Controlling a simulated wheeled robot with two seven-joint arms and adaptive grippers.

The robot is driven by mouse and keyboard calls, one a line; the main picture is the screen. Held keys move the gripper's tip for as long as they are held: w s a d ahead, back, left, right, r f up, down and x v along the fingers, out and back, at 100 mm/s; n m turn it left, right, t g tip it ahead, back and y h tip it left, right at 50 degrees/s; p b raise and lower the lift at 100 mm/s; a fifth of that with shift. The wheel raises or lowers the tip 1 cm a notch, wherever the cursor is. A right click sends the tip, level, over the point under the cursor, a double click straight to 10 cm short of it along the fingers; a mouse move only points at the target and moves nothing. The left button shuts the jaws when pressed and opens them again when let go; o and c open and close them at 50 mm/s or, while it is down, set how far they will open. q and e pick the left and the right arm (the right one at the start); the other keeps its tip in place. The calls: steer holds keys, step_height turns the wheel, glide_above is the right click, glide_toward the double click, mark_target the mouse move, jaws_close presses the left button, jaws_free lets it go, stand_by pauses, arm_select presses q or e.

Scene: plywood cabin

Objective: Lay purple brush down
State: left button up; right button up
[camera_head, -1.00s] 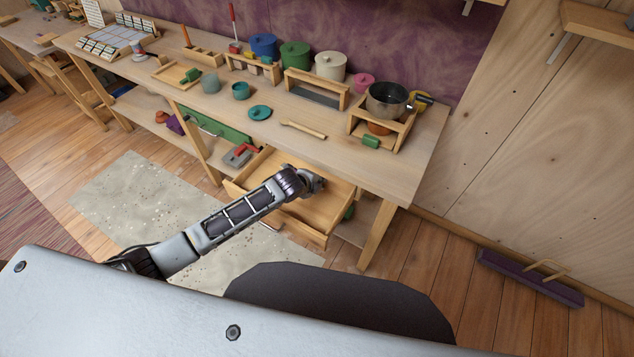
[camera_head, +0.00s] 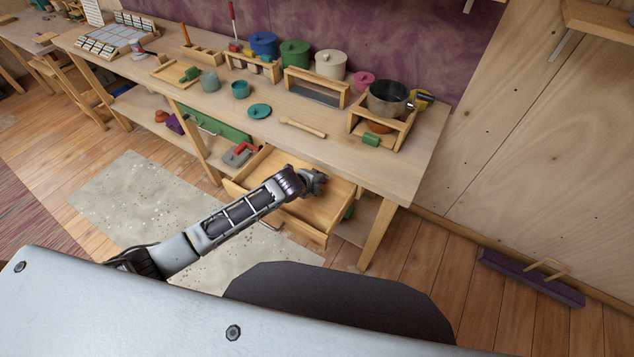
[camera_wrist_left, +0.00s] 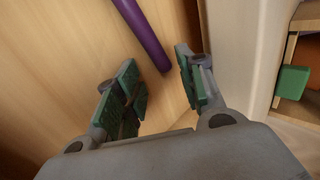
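A purple rod (camera_wrist_left: 143,34), which looks like the purple brush's handle, lies against pale wood in the left wrist view. Its near end is just beyond my fingertips, and its far end runs out of the top of the picture. My left gripper (camera_head: 318,181) is over the open drawer (camera_head: 318,215) under the bench. In the left wrist view its green-padded fingers (camera_wrist_left: 158,88) are apart, with nothing between them. The brush cannot be made out in the head view. My right gripper is not in view.
The wooden bench (camera_head: 420,150) above the drawer holds a rolling pin (camera_head: 303,128), a pot (camera_head: 388,98) in a wooden frame and several lidded canisters. A green block (camera_wrist_left: 292,81) sits at the right in the wrist view. A purple bar with a wooden handle (camera_head: 530,278) lies on the floor.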

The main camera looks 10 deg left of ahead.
arm_select(q)
steer(key=v, duration=1.2)
stand_by(0.6)
steer(key=shift+d, duration=0.1)
stand_by(0.7)
steer(key=shift+s, duration=0.1)
